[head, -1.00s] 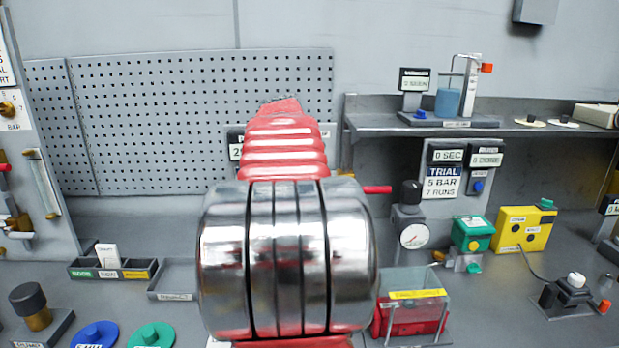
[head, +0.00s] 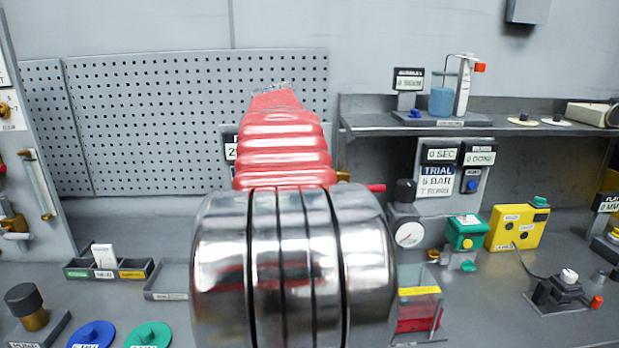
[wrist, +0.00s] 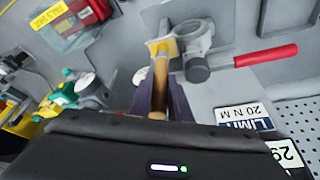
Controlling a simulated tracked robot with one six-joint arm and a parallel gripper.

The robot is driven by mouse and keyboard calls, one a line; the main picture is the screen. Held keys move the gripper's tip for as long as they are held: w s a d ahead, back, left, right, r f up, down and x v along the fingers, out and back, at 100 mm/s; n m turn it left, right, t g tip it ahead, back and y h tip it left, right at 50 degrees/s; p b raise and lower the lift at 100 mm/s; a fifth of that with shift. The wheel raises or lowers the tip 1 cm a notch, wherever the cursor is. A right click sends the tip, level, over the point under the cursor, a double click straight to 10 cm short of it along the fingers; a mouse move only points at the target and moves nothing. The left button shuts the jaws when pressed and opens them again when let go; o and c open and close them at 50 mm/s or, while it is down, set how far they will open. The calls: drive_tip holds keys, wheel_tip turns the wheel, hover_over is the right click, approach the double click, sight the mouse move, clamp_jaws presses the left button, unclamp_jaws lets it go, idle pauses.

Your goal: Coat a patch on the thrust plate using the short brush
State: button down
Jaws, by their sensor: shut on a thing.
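In the wrist view my gripper (wrist: 160,98) has its two dark fingers closed around the tan handle of the short brush (wrist: 160,72). The brush points away from the camera, with a yellowish part at its far end. That end shows close to a grey ring-shaped part (wrist: 195,38); I cannot tell whether they touch. I cannot pick out the thrust plate with certainty in either view. In the head view my red and chrome arm fills the middle and hides the gripper, the brush and the area behind.
A red-handled tool (wrist: 265,55) and a LIMIT 20 N M sign (wrist: 245,118) are beside the brush. In the head view a clear box (head: 418,305), a gauge (head: 408,232) and a green box (head: 466,232) stand right of my arm. Blue (head: 92,335) and green (head: 149,336) discs lie front left.

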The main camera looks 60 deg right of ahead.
drive_tip(key=shift+r, duration=2.8)
drive_tip(key=shift+s, duration=0.1)
